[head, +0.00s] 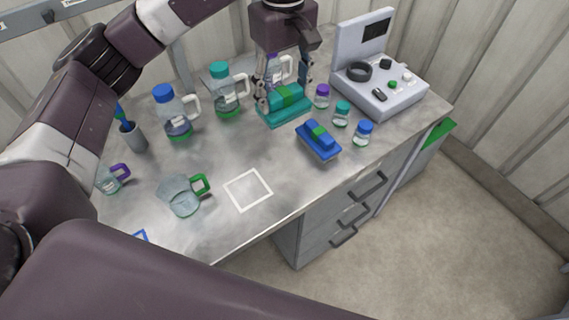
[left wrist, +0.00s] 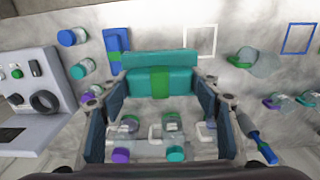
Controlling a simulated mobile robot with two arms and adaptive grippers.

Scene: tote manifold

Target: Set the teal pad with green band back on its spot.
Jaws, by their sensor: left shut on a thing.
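The teal pad with green band (head: 285,110) is at the far side of the table, between the fingers of my left gripper (head: 284,88). In the left wrist view the teal pad (left wrist: 135,83) spans the space between both fingers of the left gripper (left wrist: 160,95), its green band at the middle. The left gripper is shut on it. I cannot tell whether its underside touches the table. A white square outline (head: 228,188) lies bare on the tabletop nearer the front. A blue outline (head: 139,236) shows partly at the lower left. My right gripper is out of view.
A blue pad with green band (head: 318,142) lies right of the teal pad. Small capped jars (head: 341,114) and a grey device (head: 390,92) stand further right. Capped jugs (head: 172,112) stand left, a glass mug (head: 180,196) near the white outline. The table between is clear.

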